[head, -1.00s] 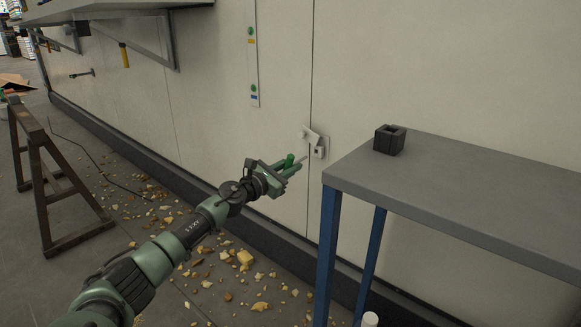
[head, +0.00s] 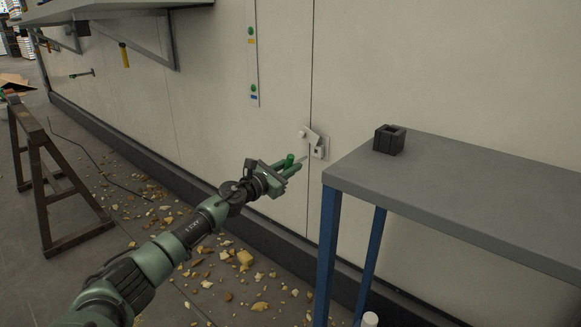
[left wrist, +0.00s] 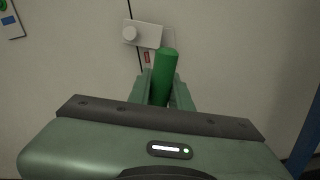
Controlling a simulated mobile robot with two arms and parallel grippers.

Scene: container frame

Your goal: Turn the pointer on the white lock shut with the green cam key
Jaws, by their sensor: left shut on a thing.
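The white lock (head: 318,147) is on the pale wall at the seam, left of the grey table; it also shows at the top of the left wrist view (left wrist: 150,36). Its pointer arm tilts up to the left, with a round knob (head: 303,134) at its end. My left gripper (head: 292,167) is shut on the green cam key (head: 290,160), seen as a green handle (left wrist: 165,75) between the fingers in the left wrist view. A thin shank points from the key toward the lock. I cannot tell whether its tip touches the lock. My right gripper is not in view.
A grey table (head: 450,180) with blue legs stands close right of the lock, with a black square block (head: 389,139) on it. A wooden trestle (head: 50,180) stands at left. Rubble (head: 245,258) litters the floor. A strip (head: 252,50) with green knobs hangs above.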

